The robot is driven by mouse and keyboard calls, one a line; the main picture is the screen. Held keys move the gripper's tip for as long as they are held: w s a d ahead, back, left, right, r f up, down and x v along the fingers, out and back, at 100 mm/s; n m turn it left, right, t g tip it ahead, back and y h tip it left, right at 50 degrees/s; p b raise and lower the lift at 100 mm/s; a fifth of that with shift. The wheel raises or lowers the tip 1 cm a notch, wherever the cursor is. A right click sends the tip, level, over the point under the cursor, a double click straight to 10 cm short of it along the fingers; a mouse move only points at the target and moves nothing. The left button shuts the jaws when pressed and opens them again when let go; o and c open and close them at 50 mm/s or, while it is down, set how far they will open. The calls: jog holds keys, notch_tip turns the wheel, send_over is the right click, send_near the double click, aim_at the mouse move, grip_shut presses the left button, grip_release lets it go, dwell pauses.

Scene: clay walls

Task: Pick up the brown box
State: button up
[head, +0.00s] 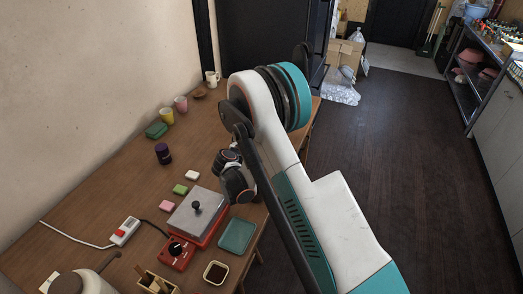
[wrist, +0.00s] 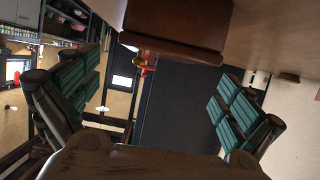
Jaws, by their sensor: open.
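In the wrist view a dark brown box (wrist: 178,22) shows at the top, against a brown surface, with its upper part cut off by the picture edge. My gripper (wrist: 157,78) is open, with its two green-padded fingers spread wide at left and right. The box appears beyond the fingertips, and nothing is held between them. In the head view I cannot make out this box; my arm covers part of the table (head: 130,190). My fingers are also hidden there.
A grey-topped red device (head: 197,217), a teal tray (head: 237,236), a red control box (head: 177,253) and a wooden holder (head: 155,282) stand near the arm. A dark purple jar (head: 163,154) and cups stand further back. The wall borders the table's left side.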

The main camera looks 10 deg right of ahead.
jog(key=shift+x, duration=1.15)
jog(key=b+x, duration=0.2)
jog(key=x, duration=0.1)
jog(key=b+x, duration=0.1)
jog(key=x, duration=0.1)
jog(key=shift+w+a+f, duration=0.1)
jog(key=shift+a+f, duration=0.15)
jog(key=shift+f, duration=0.05)
jog(key=shift+r, duration=0.1)
jog(key=c, duration=1.2)
